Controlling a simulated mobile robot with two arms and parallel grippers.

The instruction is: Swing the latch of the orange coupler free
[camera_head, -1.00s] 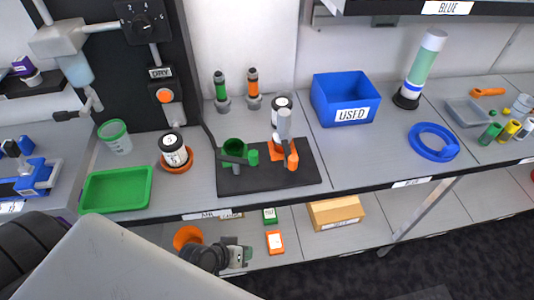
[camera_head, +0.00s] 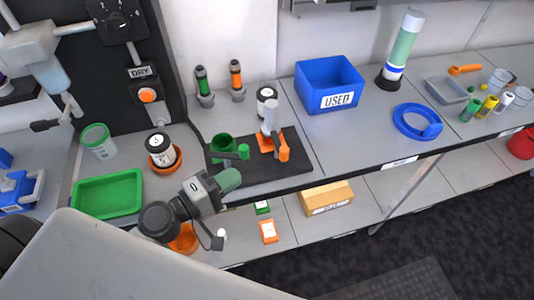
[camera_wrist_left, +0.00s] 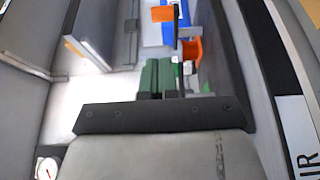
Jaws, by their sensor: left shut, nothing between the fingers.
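The orange coupler (camera_head: 265,144) sits on the right half of a black base plate (camera_head: 293,166), with a pale upright cylinder (camera_head: 270,120) above it. Its orange latch (camera_head: 283,150) stands at the coupler's right front side. A green coupler (camera_head: 221,143) with a green latch (camera_head: 243,152) sits on the left half of the plate. My left gripper (camera_head: 230,180) is shut and empty, in front of the plate's front left edge, left of and nearer than the orange latch. Its green fingers (camera_wrist_left: 157,77) are together in the left wrist view. Orange parts beyond them are hard to identify. My right gripper is out of view.
A green tray (camera_head: 108,194) and a white jar in an orange ring (camera_head: 163,152) stand left of the plate. A blue USED bin (camera_head: 329,86) and a blue ring (camera_head: 416,122) lie right.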

